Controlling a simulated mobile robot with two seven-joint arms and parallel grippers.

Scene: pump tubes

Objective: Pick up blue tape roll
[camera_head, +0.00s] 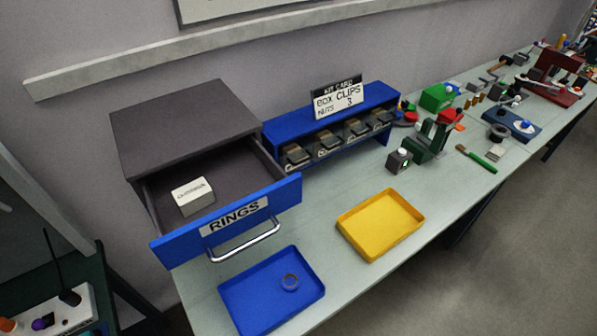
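I cannot make out a thing that is clearly a blue tape roll in the head view. A small ring (289,275) with a brownish rim lies flat in the blue tray (255,322) at the front of the bench. A dark grey ring-shaped thing (498,132) lies farther right, near a blue plate (530,135) carrying a small round white and blue item (523,125). Neither of my grippers is in view.
The grey cabinet's drawer (165,247), labelled RINGS, is open with a white box (193,196) inside. A yellow tray (349,237) stands mid-bench. A blue clip rack (280,131) stands behind. Tools crowd the bench (440,190) at right; its middle is partly clear.

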